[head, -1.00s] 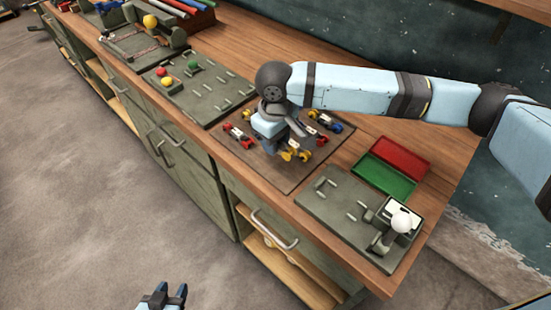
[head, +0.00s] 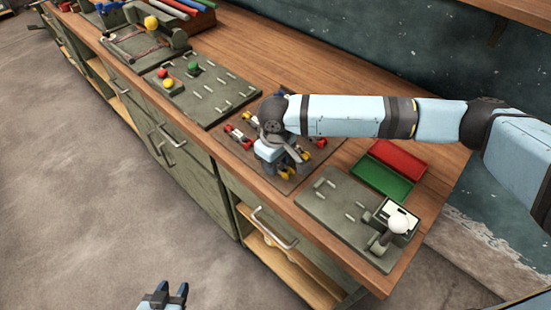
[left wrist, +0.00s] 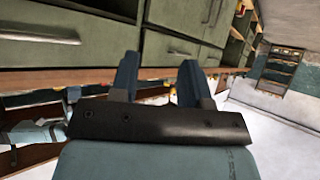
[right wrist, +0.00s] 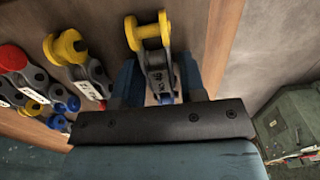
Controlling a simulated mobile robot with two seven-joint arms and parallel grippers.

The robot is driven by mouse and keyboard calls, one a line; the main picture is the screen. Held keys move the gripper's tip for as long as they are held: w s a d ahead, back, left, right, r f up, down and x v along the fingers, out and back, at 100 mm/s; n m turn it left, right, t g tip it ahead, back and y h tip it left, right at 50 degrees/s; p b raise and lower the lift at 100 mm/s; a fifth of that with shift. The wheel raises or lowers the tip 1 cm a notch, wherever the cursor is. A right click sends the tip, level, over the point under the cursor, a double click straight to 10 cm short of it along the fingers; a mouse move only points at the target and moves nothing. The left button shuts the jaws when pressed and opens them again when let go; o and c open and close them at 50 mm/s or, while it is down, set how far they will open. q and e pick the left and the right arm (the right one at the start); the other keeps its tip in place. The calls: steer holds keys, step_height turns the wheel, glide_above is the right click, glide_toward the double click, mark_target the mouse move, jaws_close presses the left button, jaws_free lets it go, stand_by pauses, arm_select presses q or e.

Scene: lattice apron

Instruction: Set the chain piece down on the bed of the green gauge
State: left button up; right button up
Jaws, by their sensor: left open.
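My right gripper (right wrist: 163,85) is open, pointing down at a board of chain pieces; it shows from above in the head view (head: 287,172). A chain piece (right wrist: 155,62) with yellow rollers and dark grey links lies between its fingers. I cannot tell whether the fingers touch it. A grey-green plate (head: 222,92) with pegs and a green knob (head: 194,67) stands left of the board. Which fixture is the green gauge is not clear. My left gripper (head: 164,292) is open and empty over the floor; it also shows in the left wrist view (left wrist: 160,85).
More chain pieces with yellow (right wrist: 64,48), red and blue rollers lie beside the gripper. A second pegged plate (head: 325,205) with a white knob (head: 398,223) stands at right. A red tray (head: 398,155) and a green tray (head: 382,181) lie behind it.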

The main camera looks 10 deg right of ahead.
steer(key=shift+o, duration=1.4)
arm_select(q)
steer(key=shift+r, duration=0.2)
steer(key=shift+w, duration=0.1)
steer(key=shift+f, duration=0.1)
arm_select(e)
steer(key=shift+f+b, duration=0.15)
steer(key=shift+b, duration=0.55)
steer(key=shift+f+b, duration=0.15)
steer(key=shift+b, duration=0.4)
arm_select(q)
steer(key=shift+f+p, duration=0.45)
arm_select(e)
step_height(320, 180, up, 14)
steer(key=s, duration=0.1)
steer(key=shift+r, duration=0.25)
steer(key=shift+a, duration=0.1)
